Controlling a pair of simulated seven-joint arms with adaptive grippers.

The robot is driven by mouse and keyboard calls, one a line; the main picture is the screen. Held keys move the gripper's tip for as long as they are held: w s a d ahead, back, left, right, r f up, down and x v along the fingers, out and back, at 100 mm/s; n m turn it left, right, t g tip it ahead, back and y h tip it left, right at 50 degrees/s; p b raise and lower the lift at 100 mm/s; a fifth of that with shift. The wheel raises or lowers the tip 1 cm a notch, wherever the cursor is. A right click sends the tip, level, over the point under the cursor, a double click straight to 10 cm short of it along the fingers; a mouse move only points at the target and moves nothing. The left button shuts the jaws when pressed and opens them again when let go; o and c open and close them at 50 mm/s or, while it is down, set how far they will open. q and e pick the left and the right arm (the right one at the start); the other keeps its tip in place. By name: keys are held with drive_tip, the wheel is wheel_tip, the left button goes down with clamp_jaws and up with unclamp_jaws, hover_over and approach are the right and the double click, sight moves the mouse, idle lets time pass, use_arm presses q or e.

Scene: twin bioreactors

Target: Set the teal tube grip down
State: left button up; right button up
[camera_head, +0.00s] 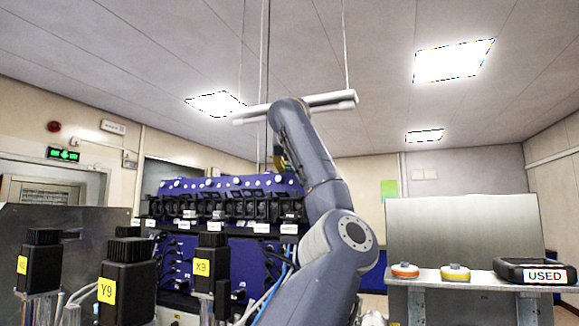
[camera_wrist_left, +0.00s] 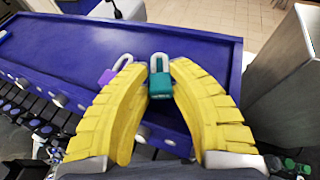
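The teal tube grip (camera_wrist_left: 160,84), a small padlock-like piece with a pale loop, shows in the left wrist view. It sits between the yellow fingertips of my left gripper (camera_wrist_left: 160,76), which close against both its sides. It is over the blue top of the rack unit (camera_wrist_left: 75,44); I cannot tell if it touches that surface. In the head view my left gripper (camera_head: 279,160) is small and partly hidden behind my arm, above the blue unit (camera_head: 237,188). The teal grip cannot be made out there. My right gripper is not in view.
A purple grip (camera_wrist_left: 108,76) with a pale loop is just left of the teal one. Black pump heads (camera_head: 128,281) with yellow labels stand at the front left. A shelf (camera_head: 425,278) at right holds two round pieces and a black tray (camera_head: 535,269) marked USED.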

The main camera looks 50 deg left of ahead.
use_arm(q)
drive_tip(key=o, duration=0.4)
drive_tip(key=shift+o, duration=0.2)
drive_tip(key=shift+r, duration=0.1)
drive_tip(key=shift+r, duration=0.35)
drive_tip(key=shift+s+d+r, duration=0.15)
drive_tip(key=shift+r, duration=0.15)
drive_tip(key=v, duration=1.1)
drive_tip(key=shift+s+d, duration=0.2)
drive_tip(key=shift+d, duration=0.05)
